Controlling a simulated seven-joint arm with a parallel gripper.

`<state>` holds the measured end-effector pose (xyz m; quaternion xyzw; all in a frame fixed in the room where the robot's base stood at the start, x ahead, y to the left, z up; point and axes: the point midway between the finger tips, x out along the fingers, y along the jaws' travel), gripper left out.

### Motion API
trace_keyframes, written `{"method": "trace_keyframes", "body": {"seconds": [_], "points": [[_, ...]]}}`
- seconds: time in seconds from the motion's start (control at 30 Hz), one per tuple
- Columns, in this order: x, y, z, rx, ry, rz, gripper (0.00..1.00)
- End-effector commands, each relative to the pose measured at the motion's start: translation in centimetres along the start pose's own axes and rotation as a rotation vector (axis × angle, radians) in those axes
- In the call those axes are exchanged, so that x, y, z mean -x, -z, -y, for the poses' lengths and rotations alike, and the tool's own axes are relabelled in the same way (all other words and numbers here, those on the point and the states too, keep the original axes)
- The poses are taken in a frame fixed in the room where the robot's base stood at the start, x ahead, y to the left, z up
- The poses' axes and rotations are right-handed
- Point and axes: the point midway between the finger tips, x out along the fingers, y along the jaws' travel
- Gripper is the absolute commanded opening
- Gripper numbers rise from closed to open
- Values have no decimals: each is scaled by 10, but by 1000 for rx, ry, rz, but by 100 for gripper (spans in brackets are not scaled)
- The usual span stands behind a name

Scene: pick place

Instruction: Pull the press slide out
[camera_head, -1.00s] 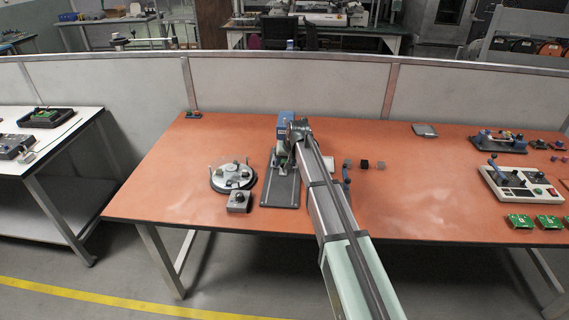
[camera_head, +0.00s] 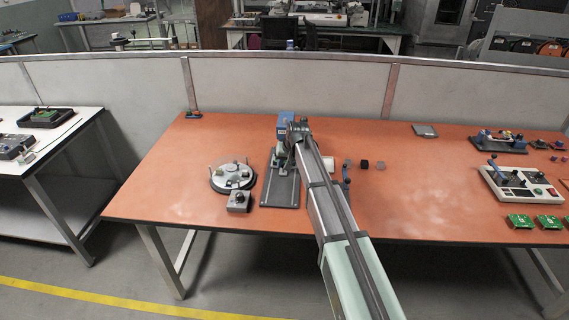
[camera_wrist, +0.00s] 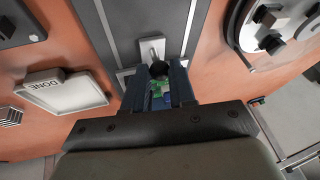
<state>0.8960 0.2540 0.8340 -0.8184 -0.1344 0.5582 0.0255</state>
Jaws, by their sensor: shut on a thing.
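The press in the camera_head view has a blue upright (camera_head: 285,121) at the back and a long dark grey base (camera_head: 280,190) running towards the front of the orange table. My gripper is over the press, with its tips hidden by my arm in that view. In the camera_wrist view my gripper (camera_wrist: 161,70) is shut on a round black knob (camera_wrist: 161,68) in front of a light metal plate (camera_wrist: 150,47) on the slide. Pale rails (camera_wrist: 107,33) run along the base. A green and blue piece (camera_wrist: 160,92) shows between my fingers, partly hidden.
A round fixture (camera_head: 232,176) and a small grey box with a knob (camera_head: 239,201) stand left of the press. A white tray marked DONE (camera_wrist: 62,92) lies on the press's other side. Small dark and grey cubes (camera_head: 365,164) lie right of my arm. The table's middle right is clear.

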Motion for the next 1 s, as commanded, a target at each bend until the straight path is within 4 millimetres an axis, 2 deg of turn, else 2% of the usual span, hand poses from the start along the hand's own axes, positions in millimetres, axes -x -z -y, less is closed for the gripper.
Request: {"method": "trace_keyframes", "body": {"seconds": [0.37, 0.57, 0.77, 1.0], "points": [[0, -1, 0, 0, 0, 0, 0], [4, -11, 2, 0, 0, 0, 0], [14, -37, 7, 1, 0, 0, 0], [32, -84, 16, 1, 0, 0, 0]]}}
